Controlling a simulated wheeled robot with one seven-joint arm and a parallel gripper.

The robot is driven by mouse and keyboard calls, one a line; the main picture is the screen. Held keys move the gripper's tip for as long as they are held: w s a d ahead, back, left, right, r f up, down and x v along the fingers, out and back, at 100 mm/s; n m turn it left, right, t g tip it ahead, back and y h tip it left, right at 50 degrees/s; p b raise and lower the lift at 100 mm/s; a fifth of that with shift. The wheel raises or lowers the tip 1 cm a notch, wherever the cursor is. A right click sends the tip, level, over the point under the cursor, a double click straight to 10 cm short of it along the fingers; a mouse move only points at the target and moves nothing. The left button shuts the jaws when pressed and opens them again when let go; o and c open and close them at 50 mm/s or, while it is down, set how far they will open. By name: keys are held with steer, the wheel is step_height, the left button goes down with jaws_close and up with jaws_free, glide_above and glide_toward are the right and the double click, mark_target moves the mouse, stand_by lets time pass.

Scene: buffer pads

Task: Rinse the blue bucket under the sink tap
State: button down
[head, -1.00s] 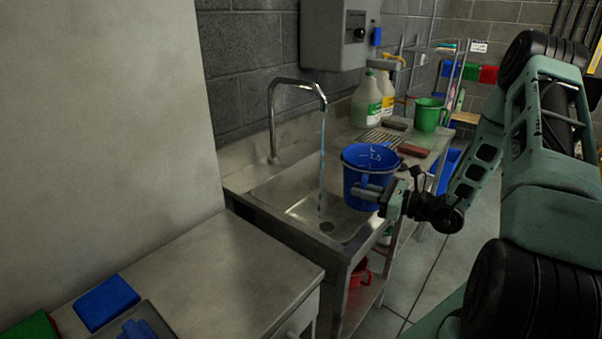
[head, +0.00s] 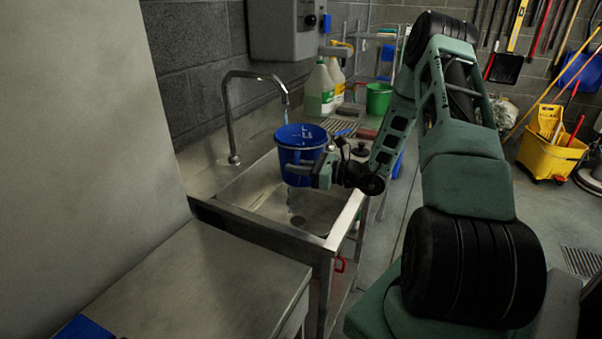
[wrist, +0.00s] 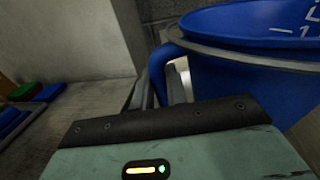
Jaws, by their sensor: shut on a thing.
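The blue bucket (head: 302,143) is held upright above the sink basin, under the tap (head: 234,110). Water runs from the spout down towards the bucket's top, and some water shows below the bucket over the basin. My gripper (head: 304,171) is shut on the bucket at its near side. In the wrist view the bucket (wrist: 245,80) fills the upper right, and its handle is at the jaws. The steel sink (head: 250,196) stands against the grey block wall. The inside bottom of the bucket is hidden.
A green bucket (head: 379,98) and white jugs (head: 320,90) stand behind on the draining side. A steel counter (head: 200,285) is at the front left. A yellow mop bucket (head: 550,150) stands on the floor at the right. Floor between is clear.

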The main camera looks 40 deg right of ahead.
mark_target(279, 151)
steer(key=shift+w+d+b, duration=0.25)
steer(key=shift+w+d, duration=0.25)
steer(key=shift+w, duration=1)
steer(key=shift+w+d+b, duration=0.2)
steer(key=shift+w+d, duration=0.3)
steer(key=shift+w, duration=1)
steer(key=shift+w+d+b, duration=0.25)
steer(key=shift+w+d, duration=0.25)
steer(key=shift+w, duration=1)
steer(key=s+a+p, duration=0.2)
steer(key=s+a, duration=0.2)
steer(key=s, duration=0.9)
steer(key=shift+a, duration=0.2)
